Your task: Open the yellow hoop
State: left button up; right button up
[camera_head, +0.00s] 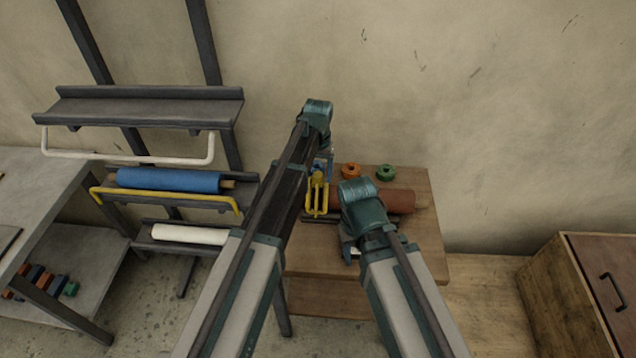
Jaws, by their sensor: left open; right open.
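The yellow hoop (166,194) is a thin bar with bent ends on the middle level of the dark rack. It runs along the front of a blue roll (168,181). My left arm reaches up to the right of the rack; its gripper (322,165) is open above the wooden table, partly hidden by its own arm, well right of the hoop. My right gripper (349,252) is open over the table's front part, partly hidden by its wrist. Neither gripper touches the hoop.
A white hoop (130,159) hangs out below the top shelf (150,106). A white roll (188,235) lies on the lower level. The wooden table (412,237) holds a brown roll (400,201), a yellow pronged object (317,197), and orange (350,171) and green (386,172) rings.

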pick_arm(q)
jog(key=shift+f, duration=0.4)
grip_shut()
dwell(1.2)
